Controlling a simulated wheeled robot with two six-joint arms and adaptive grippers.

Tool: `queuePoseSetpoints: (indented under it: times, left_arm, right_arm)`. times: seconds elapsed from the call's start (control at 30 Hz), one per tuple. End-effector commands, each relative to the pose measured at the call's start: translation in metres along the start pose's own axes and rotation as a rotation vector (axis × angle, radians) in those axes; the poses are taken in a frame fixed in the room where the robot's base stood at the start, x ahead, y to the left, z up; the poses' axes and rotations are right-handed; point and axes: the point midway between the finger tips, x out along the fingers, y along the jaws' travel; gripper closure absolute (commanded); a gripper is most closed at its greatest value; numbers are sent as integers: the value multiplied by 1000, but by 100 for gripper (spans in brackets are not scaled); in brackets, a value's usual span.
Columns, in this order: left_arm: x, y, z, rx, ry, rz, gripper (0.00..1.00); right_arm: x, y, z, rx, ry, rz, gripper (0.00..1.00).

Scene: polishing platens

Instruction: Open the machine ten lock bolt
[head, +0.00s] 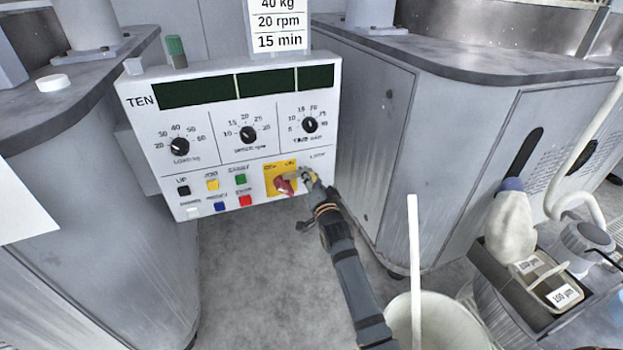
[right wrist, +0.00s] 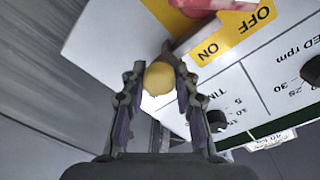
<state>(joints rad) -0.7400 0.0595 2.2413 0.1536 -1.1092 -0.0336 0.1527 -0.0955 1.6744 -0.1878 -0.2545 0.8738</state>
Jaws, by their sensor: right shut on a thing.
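The machine ten control panel (head: 240,140) stands on the left half of the head view. At its lower right is a yellow OFF/ON plate (head: 270,168) with a red switch handle (head: 284,184); both also show at the top of the right wrist view. The lock bolt has a rounded yellowish knob (right wrist: 159,78) on a grey shaft, beside the ON label. My right gripper (head: 309,178) is at the plate's right edge, shut on the knob, which sits between the fingertips (right wrist: 160,85). The gripper hides part of the bolt in the head view. My left gripper is out of view.
A grey cabinet (head: 375,130) stands right of the panel. A white bucket (head: 440,320) with an upright stick and a tray (head: 520,290) with a white bottle are at lower right.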

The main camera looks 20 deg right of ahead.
Motion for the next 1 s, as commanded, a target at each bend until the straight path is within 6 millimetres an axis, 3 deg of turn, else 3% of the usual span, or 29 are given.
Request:
queuePoseSetpoints:
  times: [0.33, 0.63, 0.67, 0.7, 0.83, 1.0]
  left_arm:
    - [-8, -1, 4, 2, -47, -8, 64]
    - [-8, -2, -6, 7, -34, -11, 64]
    - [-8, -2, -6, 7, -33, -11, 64]
    - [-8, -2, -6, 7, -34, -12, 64]
    - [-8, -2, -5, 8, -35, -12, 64]
    - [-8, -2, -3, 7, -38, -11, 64]
  right_arm:
    - [3, 31, -28, -10, -3, 6, 100]
    - [3, 34, -30, -6, -4, 7, 100]
    - [3, 34, -30, -6, -4, 7, 71]
    - [3, 34, -29, -6, -4, 7, 65]
    - [3, 34, -30, -5, -3, 6, 48]
    - [3, 33, -30, -3, -2, 4, 48]
